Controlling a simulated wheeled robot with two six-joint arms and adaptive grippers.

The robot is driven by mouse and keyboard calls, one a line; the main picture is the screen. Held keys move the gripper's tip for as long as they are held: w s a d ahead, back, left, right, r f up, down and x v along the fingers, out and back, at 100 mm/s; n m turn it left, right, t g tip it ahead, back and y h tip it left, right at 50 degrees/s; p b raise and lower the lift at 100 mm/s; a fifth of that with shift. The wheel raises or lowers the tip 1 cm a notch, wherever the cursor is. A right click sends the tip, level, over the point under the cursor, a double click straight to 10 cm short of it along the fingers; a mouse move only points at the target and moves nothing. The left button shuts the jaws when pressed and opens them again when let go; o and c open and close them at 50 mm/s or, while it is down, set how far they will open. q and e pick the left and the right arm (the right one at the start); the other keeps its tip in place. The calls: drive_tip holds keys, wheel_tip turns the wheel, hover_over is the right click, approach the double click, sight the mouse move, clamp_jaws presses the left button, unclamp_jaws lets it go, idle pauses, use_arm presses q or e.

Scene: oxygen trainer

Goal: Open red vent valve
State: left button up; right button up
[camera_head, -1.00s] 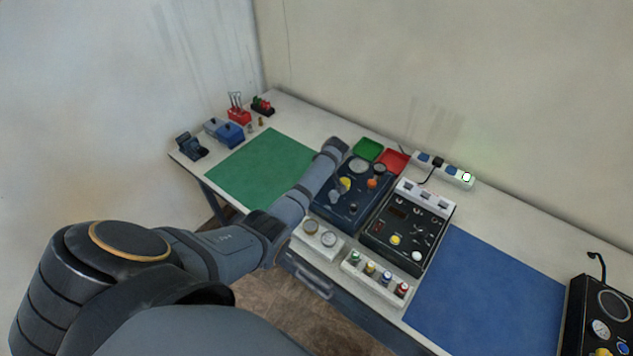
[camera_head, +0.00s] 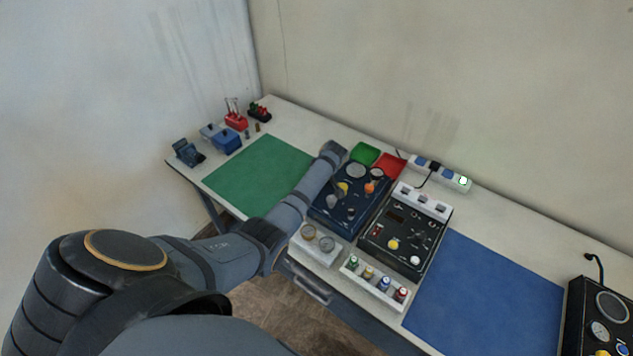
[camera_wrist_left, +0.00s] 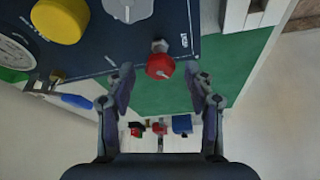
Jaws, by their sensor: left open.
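The red vent valve (camera_wrist_left: 160,66) is a round red knob on a metal stem at the edge of the dark blue panel (camera_wrist_left: 110,45) in the left wrist view. My left gripper (camera_wrist_left: 158,72) is open, with one fingertip on each side of the red knob and visible gaps between. The knob is not gripped. In the head view the dark blue panel (camera_head: 330,209) shows beside my left arm, which hides the red valve and the gripper. My right gripper is in neither view.
A yellow knob (camera_wrist_left: 62,18) and a white gauge (camera_wrist_left: 14,52) are on the same panel. A green mat (camera_head: 258,172) lies left of it. A black panel (camera_head: 384,238), a blue mat (camera_head: 485,295) and red and green trays (camera_head: 388,166) are nearby.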

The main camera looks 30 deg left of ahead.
use_arm(q)
drive_tip(key=v, duration=1.1)
drive_tip(key=shift+r, duration=0.3)
